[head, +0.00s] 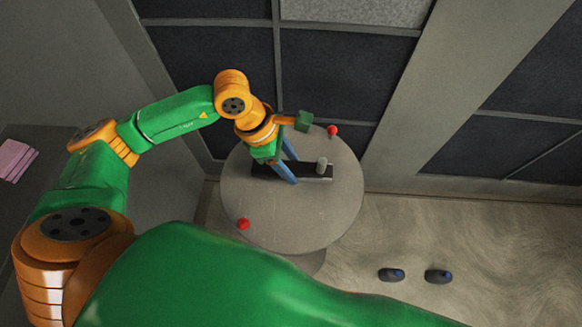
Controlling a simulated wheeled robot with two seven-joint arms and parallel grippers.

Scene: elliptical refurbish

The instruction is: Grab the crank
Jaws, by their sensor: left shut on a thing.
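The crank (318,173) lies on the round grey table (340,205). It shows as a flat dark bar with a short grey upright knob near its right end. My left gripper (288,172) reaches down over the table from behind and left. Its blue fingers are shut on the dark bar, to the left of the knob. The fingers hide part of the bar. My right gripper is not in view.
Two red balls or knobs sit at the table's rim, one at the back (332,130) and one at the front left (243,224). Two dark shoe-like objects (391,274) lie on the floor at right. A pink stack (14,159) lies on a dark surface at far left. Dark panelled walls stand behind the table.

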